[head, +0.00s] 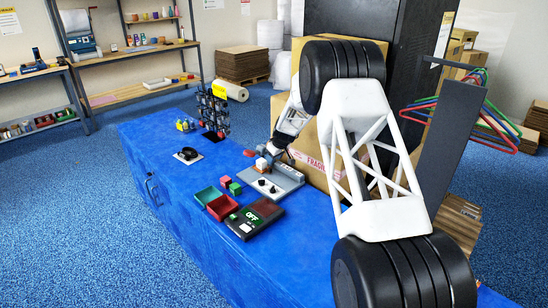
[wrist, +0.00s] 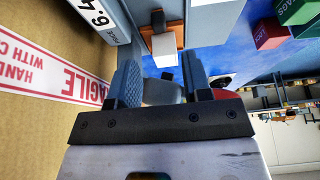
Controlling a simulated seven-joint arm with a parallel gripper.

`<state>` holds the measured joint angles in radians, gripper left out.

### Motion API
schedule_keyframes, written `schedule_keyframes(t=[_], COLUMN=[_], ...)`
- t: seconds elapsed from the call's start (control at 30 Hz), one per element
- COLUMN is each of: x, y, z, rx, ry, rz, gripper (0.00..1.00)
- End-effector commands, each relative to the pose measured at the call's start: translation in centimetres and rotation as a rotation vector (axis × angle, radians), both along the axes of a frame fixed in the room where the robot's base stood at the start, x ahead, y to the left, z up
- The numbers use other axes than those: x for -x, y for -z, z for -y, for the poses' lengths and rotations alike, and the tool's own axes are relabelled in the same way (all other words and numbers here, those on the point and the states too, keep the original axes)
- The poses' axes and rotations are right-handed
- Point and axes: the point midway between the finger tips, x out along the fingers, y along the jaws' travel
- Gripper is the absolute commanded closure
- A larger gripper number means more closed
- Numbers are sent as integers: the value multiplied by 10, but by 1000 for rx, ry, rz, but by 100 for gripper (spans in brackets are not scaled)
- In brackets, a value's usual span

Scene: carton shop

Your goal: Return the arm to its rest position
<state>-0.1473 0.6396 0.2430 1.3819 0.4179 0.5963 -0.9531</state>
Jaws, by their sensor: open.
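My gripper (head: 275,150) is above the blue bench, beside the large carton and close to a grey device in the head view. In the wrist view my gripper (wrist: 161,70) has its two dark fingers apart. A white-faced block with an orange-brown part (wrist: 164,45) shows just beyond the fingertips. I cannot tell from this view whether the fingers touch it. My white and black arm fills much of the right of the head view and hides part of the bench and carton.
The carton (wrist: 40,110) with red FRAGILE tape stands close beside my gripper. The bench (head: 165,200) holds a green tray (head: 208,195), a red tray (head: 222,208), a dark OFF panel (head: 245,226), small cubes and a dark rack (head: 212,110). Coloured hangers (head: 500,125) are at right.

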Motion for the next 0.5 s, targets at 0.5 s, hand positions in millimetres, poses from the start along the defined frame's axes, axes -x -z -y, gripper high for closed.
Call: schedule_keyframes(t=[0.5], x=[34], y=[-57], z=[17], rx=[-2], ry=[46], rz=[-13], gripper=[55])
